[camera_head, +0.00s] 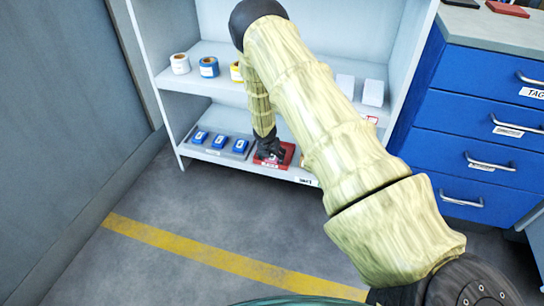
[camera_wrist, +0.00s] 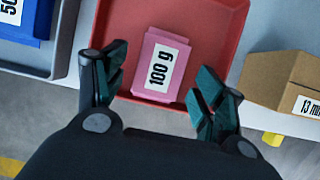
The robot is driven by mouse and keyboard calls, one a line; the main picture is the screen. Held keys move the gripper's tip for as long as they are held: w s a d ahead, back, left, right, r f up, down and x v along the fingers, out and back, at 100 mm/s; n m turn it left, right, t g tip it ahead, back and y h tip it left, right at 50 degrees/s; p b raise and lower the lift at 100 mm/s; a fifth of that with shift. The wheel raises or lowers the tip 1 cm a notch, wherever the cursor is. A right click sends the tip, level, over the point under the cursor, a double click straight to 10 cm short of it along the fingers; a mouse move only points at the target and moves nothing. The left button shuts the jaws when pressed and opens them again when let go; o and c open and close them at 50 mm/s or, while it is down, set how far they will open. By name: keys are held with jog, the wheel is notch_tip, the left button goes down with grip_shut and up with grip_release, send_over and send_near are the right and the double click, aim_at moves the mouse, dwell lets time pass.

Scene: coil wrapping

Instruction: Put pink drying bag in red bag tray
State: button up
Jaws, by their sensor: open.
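The pink drying bag (camera_wrist: 161,65), labelled 100 g, lies inside the red bag tray (camera_wrist: 222,38) in the wrist view. My gripper (camera_wrist: 161,61) is open, with its fingers spread on either side of the bag in that picture. The fingers look apart from the bag, and nothing is held. In the head view my gripper (camera_head: 270,152) is at the red tray (camera_head: 289,155) on the lower shelf. There my gripper and arm cover part of the tray, and the bag cannot be made out.
A grey tray (camera_head: 222,150) with several blue bags stands left of the red tray. A brown box (camera_wrist: 288,80) is to its right. The upper shelf above holds tape rolls (camera_head: 209,67) and white boxes (camera_head: 373,93). Blue drawers (camera_head: 478,128) stand at the right.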

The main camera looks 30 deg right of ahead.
jog(key=p+v, duration=0.4)
jog(key=v, duration=0.7)
jog(key=s+a+f+m+g+y, duration=0.1)
jog(key=s+a+f+m, duration=0.35)
jog(key=s, duration=0.25)
jog(key=s+a+f+m+y, duration=0.1)
jog(key=s+a+f+m, duration=0.2)
jog(key=s+a, duration=0.35)
jog(key=s+a+f+m+g+y, duration=0.15)
jog(key=s+a+f+m, duration=0.25)
jog(key=s, duration=0.5)
jog(key=s+a+m, duration=0.3)
jog(key=s+m, duration=0.4)
jog(key=s, duration=0.5)
jog(key=s+a+r+m, duration=0.1)
jog(key=s+a+m, duration=0.3)
jog(key=s+m, duration=0.4)
jog(key=s, duration=0.4)
jog(key=shift+s+r, duration=0.2)
jog(key=shift+s, duration=0.1)
